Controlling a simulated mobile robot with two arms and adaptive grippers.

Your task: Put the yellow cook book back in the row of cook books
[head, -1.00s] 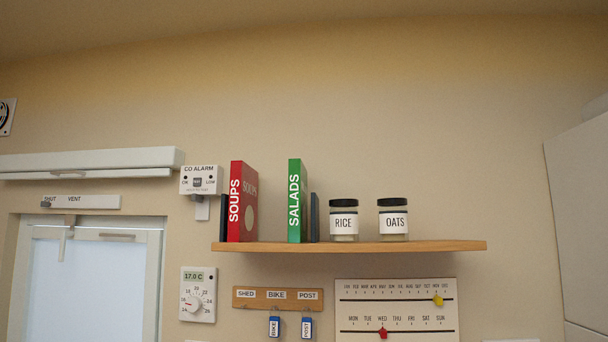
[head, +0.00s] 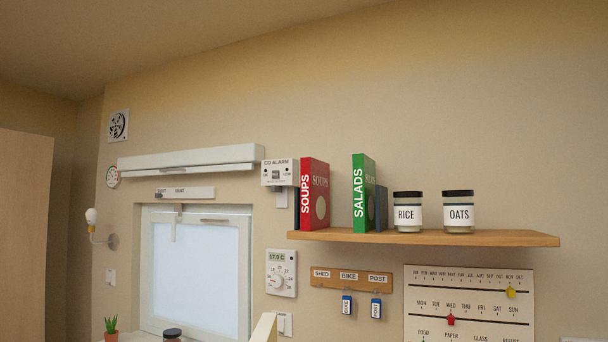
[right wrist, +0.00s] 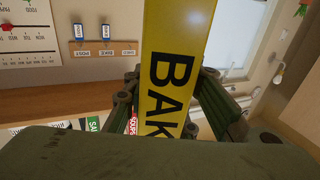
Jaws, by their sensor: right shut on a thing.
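The yellow cook book (right wrist: 165,60), with the black letters "BAK" visible, is between the fingers of my right gripper (right wrist: 168,98), which is shut on it. The rest of its title is hidden. The red SOUPS book (head: 314,195) and green SALADS book (head: 363,193) stand upright on the wooden shelf (head: 430,238) in the head view, with an open gap between them. A dark bookend (head: 381,208) stands right of SALADS. A pale yellowish corner (head: 264,328) rises at the head view's bottom edge; I cannot tell if it is the book. My left gripper is not in view.
The RICE jar (head: 408,213) and OATS jar (head: 458,212) stand on the shelf right of the books. The CO alarm (head: 280,172) is on the wall close to the shelf's left end. A key rack (head: 350,278) and a calendar board (head: 468,300) hang below.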

